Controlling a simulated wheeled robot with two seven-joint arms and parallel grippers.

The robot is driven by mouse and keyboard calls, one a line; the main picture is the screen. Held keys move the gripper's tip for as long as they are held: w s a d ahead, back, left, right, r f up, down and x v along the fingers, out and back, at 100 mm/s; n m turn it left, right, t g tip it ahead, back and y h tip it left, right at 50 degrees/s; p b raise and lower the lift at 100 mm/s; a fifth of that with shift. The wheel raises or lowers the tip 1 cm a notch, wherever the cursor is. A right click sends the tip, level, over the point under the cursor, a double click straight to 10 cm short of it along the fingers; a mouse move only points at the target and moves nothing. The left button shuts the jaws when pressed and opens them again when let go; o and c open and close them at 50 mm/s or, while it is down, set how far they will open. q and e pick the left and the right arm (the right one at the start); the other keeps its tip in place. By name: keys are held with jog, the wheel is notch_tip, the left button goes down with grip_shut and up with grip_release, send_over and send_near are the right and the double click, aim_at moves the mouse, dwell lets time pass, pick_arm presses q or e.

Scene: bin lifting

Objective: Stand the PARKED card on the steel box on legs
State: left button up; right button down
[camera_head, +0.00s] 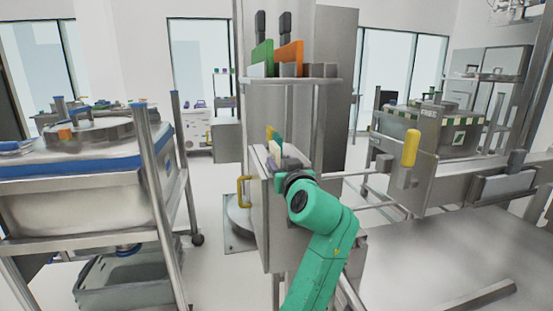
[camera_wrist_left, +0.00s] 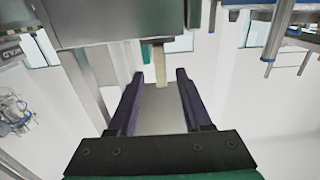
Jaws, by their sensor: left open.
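The steel box on legs (camera_head: 262,215) stands in the middle of the head view, with a yellow handle on its left side. Several small cards, one yellow-green (camera_head: 274,137) and one cream (camera_head: 275,153), stand at its top. I cannot read PARKED on any card. My left gripper (camera_head: 283,167) is at the top of the box, close to these cards, and partly hidden by its own wrist. In the left wrist view its two dark fingers (camera_wrist_left: 160,98) are apart, with a pale upright strip (camera_wrist_left: 159,65) beyond the gap. Nothing is seen gripped. My right gripper is out of view.
A steel cart (camera_head: 75,205) with a blue-rimmed tub stands left. A striped bin marked FREE (camera_head: 425,130) and a yellow handle (camera_head: 410,148) are right.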

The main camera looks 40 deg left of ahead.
pick_arm(q)
jog(key=v, duration=0.5)
jog(key=shift+d, duration=0.1)
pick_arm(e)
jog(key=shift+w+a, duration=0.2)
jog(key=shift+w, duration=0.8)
pick_arm(q)
jog(key=shift+f, duration=0.1)
